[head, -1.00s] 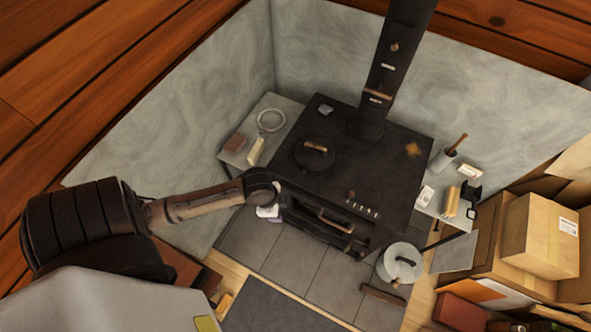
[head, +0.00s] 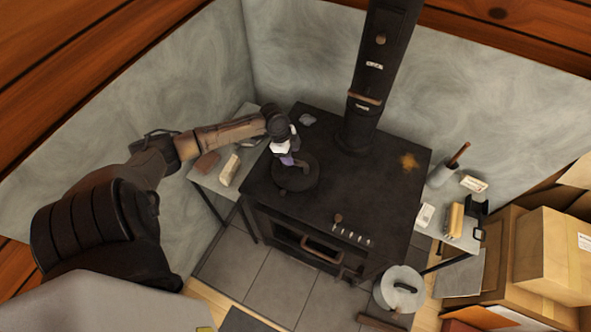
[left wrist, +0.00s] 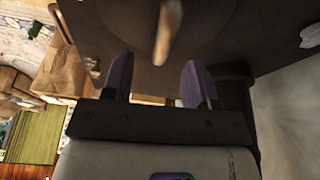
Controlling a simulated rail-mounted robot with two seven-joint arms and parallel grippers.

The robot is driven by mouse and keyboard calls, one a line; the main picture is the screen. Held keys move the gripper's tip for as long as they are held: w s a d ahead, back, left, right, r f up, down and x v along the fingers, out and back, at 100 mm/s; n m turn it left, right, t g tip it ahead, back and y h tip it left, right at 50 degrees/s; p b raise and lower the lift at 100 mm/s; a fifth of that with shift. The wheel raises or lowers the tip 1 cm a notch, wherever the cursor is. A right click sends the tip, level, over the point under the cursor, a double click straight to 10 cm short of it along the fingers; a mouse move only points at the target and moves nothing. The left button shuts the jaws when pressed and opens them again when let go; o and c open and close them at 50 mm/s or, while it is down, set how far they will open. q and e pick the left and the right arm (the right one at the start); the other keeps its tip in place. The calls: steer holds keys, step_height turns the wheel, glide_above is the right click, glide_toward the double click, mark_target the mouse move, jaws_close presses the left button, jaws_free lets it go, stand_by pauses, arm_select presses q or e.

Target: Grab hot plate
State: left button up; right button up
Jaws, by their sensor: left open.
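The hot plate (head: 308,181) is a round black plate lying flat on the left part of the black stove top. My left gripper (head: 288,160) is above it, coming in from the left, and covers part of the plate and its handle. In the left wrist view, the wooden handle (left wrist: 168,32) rises from the hot plate (left wrist: 203,20) just beyond my open left fingers (left wrist: 156,76). The handle lies roughly in line with the gap, and nothing is between the fingers. My right gripper is not in view.
The stovepipe (head: 372,85) rises behind the plate. A small grey side table (head: 207,178) with a brown block and a pale block stands left of the stove (head: 375,195). A lidded grey pot (head: 398,287) and cardboard boxes (head: 547,250) are at the right.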

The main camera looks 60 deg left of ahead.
mark_target(295, 161)
arm_select(q)
steer(key=shift+x, duration=3.75)
steer(key=shift+w, duration=0.15)
jaws_close()
steer(key=shift+r, duration=0.15)
